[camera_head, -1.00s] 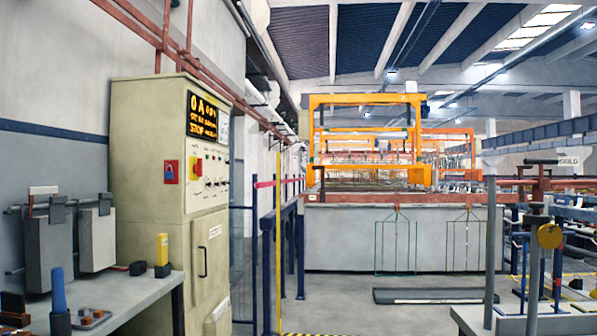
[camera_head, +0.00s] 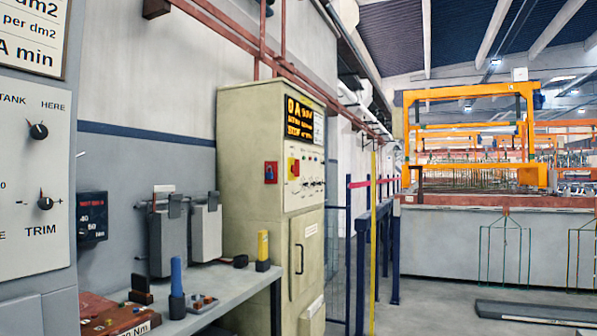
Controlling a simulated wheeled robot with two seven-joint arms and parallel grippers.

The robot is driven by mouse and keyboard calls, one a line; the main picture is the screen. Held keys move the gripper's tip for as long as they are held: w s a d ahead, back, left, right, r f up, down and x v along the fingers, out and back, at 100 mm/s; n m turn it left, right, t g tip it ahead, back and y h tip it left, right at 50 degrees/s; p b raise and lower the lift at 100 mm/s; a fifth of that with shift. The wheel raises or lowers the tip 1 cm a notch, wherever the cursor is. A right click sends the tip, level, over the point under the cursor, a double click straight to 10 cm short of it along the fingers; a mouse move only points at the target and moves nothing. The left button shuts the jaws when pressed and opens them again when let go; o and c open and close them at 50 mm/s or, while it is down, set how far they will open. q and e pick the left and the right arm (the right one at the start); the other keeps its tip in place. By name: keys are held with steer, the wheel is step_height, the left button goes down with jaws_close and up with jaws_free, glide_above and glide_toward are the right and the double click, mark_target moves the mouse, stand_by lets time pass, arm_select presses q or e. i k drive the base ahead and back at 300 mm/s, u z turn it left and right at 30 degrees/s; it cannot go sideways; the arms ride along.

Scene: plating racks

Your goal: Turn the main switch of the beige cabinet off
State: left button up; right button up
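The beige cabinet (camera_head: 258,215) stands upright against the wall, left of the middle of the view. Its narrow control face is turned to the right and seen at a slant. A red rotary switch on a yellow plate (camera_head: 293,168) sits on that face below a black display with orange text (camera_head: 299,117). The exact angle of its handle is too small to tell. A red plate with a dark padlock shape (camera_head: 271,172) is on the cabinet's side face. Neither of my grippers is in view.
A grey bench (camera_head: 230,308) with small tools stands in front of the cabinet's left side. A grey panel with black knobs (camera_head: 35,180) fills the near left. A blue fence (camera_head: 340,270) and yellow post (camera_head: 373,240) stand right of the cabinet. Open floor (camera_head: 430,312) lies to the right.

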mark_target(295, 168)
steer(key=z, duration=0.4)
steer(key=i, duration=3.35)
steer(key=u, duration=0.65)
